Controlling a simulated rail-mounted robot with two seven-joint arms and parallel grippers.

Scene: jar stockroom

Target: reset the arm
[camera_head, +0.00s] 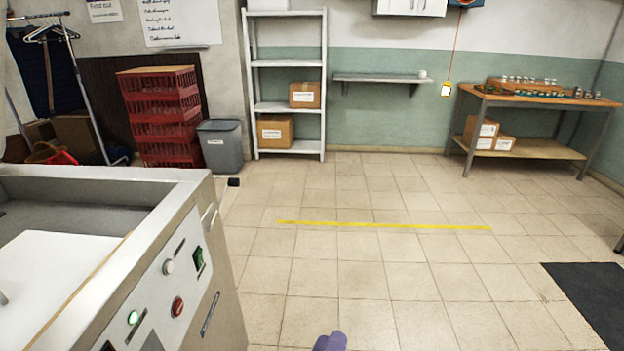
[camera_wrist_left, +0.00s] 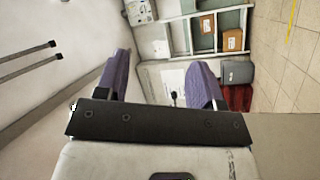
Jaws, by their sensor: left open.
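My left gripper (camera_head: 330,342) shows only as a small purple tip at the bottom edge of the head view, above the tiled floor. In the left wrist view my left gripper (camera_wrist_left: 162,75) has its two purple fingers wide apart with nothing between them. The room lies sideways beyond the fingers. The rest of my left arm is hidden in the head view. My right gripper is in neither view.
A grey machine (camera_head: 215,280) with buttons stands close at the left. The tiled floor (camera_head: 370,265) ahead is open, with a yellow line (camera_head: 385,225) across it. A shelf rack (camera_head: 288,107), red crates (camera_head: 162,120), a bin (camera_head: 221,148) and a workbench (camera_head: 535,97) stand farther back.

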